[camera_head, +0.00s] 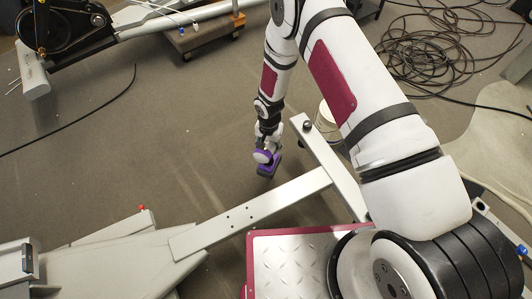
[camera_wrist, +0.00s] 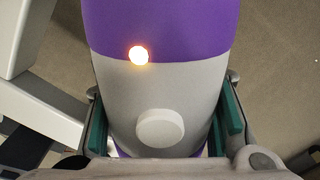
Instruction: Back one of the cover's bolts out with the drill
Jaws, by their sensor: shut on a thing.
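The drill (camera_head: 265,157) is purple and grey and hangs at the end of my arm, above the floor near the middle of the head view. My gripper (camera_head: 268,138) is shut on it. In the wrist view the drill (camera_wrist: 160,85) fills the middle, with a lit lamp on its purple part and a round grey knob below. The green finger pads of my gripper (camera_wrist: 163,112) press on its two sides. The drill's tip is hidden. I cannot make out the cover or any of its bolts for sure in either view.
A grey metal frame (camera_head: 262,207) with a crossbar lies below and right of the drill. A grey shell (camera_head: 110,265) is at lower left. Machine parts with a black wheel (camera_head: 60,25) stand at upper left. Coiled cables (camera_head: 425,50) lie at upper right. The floor left of the drill is mostly clear.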

